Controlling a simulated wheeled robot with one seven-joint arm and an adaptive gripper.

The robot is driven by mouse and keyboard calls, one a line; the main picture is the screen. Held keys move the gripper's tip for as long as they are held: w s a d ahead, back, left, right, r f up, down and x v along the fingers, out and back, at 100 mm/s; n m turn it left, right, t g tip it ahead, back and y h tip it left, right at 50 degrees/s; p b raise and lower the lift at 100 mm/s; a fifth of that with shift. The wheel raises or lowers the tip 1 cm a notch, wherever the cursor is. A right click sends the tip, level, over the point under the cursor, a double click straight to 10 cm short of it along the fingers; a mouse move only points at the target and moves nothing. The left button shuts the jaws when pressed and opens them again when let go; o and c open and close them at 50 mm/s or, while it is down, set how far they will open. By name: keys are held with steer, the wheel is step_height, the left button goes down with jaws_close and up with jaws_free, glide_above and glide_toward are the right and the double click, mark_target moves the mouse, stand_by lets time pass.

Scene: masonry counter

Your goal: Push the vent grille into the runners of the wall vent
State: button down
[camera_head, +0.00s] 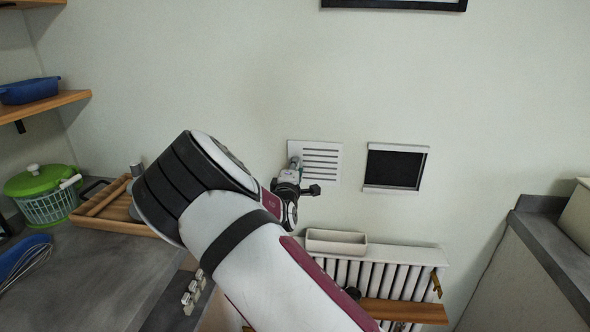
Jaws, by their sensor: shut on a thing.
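The vent grille (323,149) is a white rectangular plate with dark horizontal slots. It is upright and faces me, left of the wall vent. My gripper (295,168) is at the grille's lower left part and is shut on it; the exact grip is small and partly hidden by my wrist. The wall vent (396,188) is a dark rectangular opening with a white frame and pale strips along its top and bottom. A gap of bare wall shows between grille and vent. I cannot tell how far the grille is from the wall.
Below are a white radiator (400,254), a pale open box (336,243) and a wooden shelf (405,311). At left, a grey counter (105,270) holds a wooden tray (115,217) and a green-lidded basket (45,197). The wall around the vent is clear.

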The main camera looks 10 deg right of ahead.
mark_target(315, 164)
steer(key=shift+s, duration=0.1)
steer(key=shift+s+d+p, duration=0.3)
steer(key=shift+d, duration=0.6)
steer(key=shift+s+d+p, duration=0.3)
steer(key=shift+d+p, duration=0.05)
steer(key=shift+d, duration=0.6)
steer(key=shift+s+d+p, duration=0.3)
steer(key=shift+d, duration=0.6)
steer(key=shift+s+d+p, duration=0.55)
steer(key=shift+s+d, duration=0.05)
steer(key=shift+d, duration=1.3)
steer(key=shift+s+d+p, duration=0.5)
steer(key=shift+s+d, duration=0.15)
steer(key=shift+d, duration=1.2)
steer(key=shift+s+d+p, duration=0.55)
steer(key=shift+s+d, duration=0.05)
steer(key=shift+d, duration=1.3)
